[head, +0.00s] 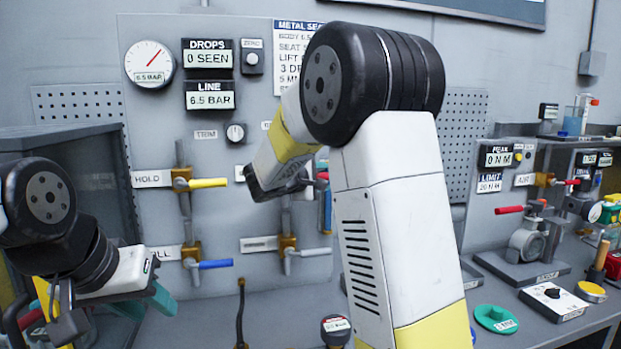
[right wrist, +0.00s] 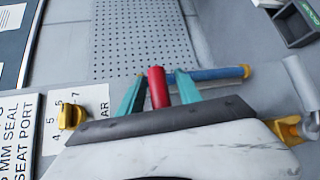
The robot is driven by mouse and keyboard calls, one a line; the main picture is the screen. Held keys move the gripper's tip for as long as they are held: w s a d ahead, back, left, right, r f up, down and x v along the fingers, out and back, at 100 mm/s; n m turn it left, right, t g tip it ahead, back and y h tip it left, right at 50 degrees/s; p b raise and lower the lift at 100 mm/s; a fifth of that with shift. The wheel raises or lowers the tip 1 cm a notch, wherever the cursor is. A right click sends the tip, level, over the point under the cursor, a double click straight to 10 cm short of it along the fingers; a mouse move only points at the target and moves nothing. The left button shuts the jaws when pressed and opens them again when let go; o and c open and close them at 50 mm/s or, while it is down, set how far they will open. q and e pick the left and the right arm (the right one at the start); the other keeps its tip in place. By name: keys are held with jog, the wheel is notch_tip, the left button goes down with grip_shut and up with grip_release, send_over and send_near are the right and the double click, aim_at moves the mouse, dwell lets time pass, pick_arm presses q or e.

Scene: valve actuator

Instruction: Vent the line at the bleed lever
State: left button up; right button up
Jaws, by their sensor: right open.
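In the right wrist view my right gripper (right wrist: 159,80) is open. Its two teal fingers stand on either side of a red lever handle (right wrist: 157,88), with contact not clear. In the head view only a bit of red (head: 322,176) shows beside my right arm, which hides most of that spot. No bleed label can be read. The line readout (head: 211,95) says 6.5 BAR and the drops readout (head: 208,54) says 0 SEEN. My left gripper (head: 145,303) is at the lower left, its teal fingers apart and empty, clear of the levers.
A yellow hold lever (head: 207,183), a blue lever (head: 215,264) and a grey lever (head: 308,252) sit on the panel. A blue bar (right wrist: 215,73) lies just past the red handle.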

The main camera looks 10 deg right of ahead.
grip_shut()
dwell(1.4)
